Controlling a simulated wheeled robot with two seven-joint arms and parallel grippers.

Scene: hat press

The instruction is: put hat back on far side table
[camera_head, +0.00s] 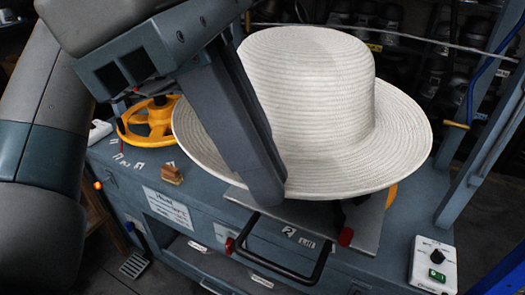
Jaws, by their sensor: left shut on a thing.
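The white woven hat (320,110) is in the middle of the head view, crown up and brim slightly tilted, above the blue-grey press table (140,180). My left gripper (272,188) comes in from the upper left, with one long finger lying over the left part of the brim. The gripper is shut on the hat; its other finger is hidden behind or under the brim. Whether the hat touches what is below it cannot be told. My right gripper is not in view. No separate side table can be made out.
A yellow handwheel (148,122) stands left of the hat. A black handle (283,272) with red ends sticks out at the front. A white control box (434,264) with a green button is at lower right. A blue-grey frame post (480,145) rises at right. Dark shelves fill the back.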

